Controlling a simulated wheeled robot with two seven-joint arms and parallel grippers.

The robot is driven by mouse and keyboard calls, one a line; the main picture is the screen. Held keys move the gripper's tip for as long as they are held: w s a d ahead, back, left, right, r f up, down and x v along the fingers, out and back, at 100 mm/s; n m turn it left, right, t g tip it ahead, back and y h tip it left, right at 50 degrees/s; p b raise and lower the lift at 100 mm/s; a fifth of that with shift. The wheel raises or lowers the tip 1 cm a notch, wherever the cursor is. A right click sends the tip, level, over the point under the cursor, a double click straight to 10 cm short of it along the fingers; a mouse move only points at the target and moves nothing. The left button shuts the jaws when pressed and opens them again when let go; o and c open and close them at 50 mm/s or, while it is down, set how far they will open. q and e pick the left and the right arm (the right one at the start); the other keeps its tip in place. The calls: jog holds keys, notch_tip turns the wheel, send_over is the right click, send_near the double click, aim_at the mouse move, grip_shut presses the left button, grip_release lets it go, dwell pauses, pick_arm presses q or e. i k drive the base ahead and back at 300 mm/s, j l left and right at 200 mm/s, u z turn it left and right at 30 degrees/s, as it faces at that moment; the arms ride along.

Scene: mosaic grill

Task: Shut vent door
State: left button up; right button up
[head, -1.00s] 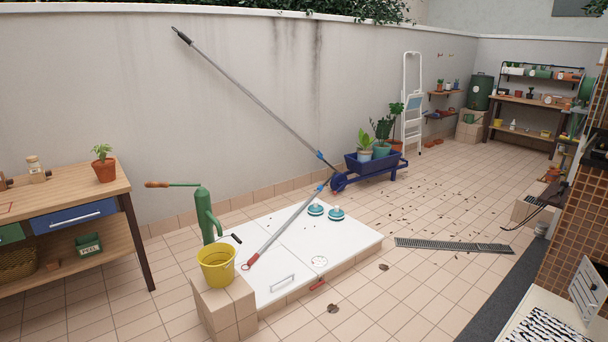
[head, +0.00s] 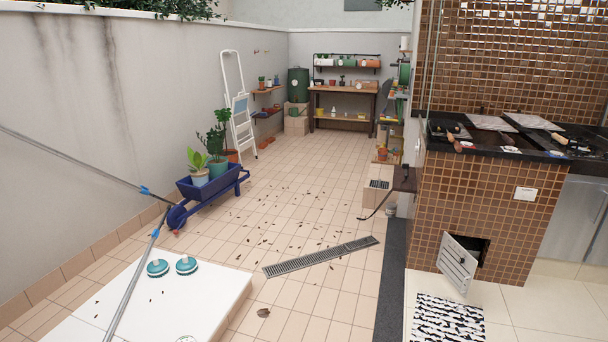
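The vent door (head: 457,265) is a small white louvred panel low on the brown mosaic side of the grill counter (head: 505,215), at the right of the head view. It stands open, swung outward to the left of a dark square opening (head: 481,251). Part of the opening is hidden behind the door. Neither of my grippers is in view.
A black-and-white mat (head: 447,318) lies on the floor in front of the door. A dark strip (head: 391,290) and a drain grate (head: 320,257) lie to the left. A white platform (head: 205,295) with long poles fills the lower left. The tiled floor between is mostly clear, with scattered leaves.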

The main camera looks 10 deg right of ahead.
aim_at(461, 276)
jog(key=i+l+z, duration=0.2)
jog(key=z, duration=0.25)
jog(key=i+z, duration=0.65)
jog(key=z, duration=0.25)
jog(key=i+z, duration=0.3)
jog(key=z, duration=0.15)
jog(key=i+l+u, duration=0.1)
jog(key=i+u, duration=0.15)
jog(key=i, duration=0.3)
jog(key=i+j, duration=0.2)
jog(key=i, duration=0.3)
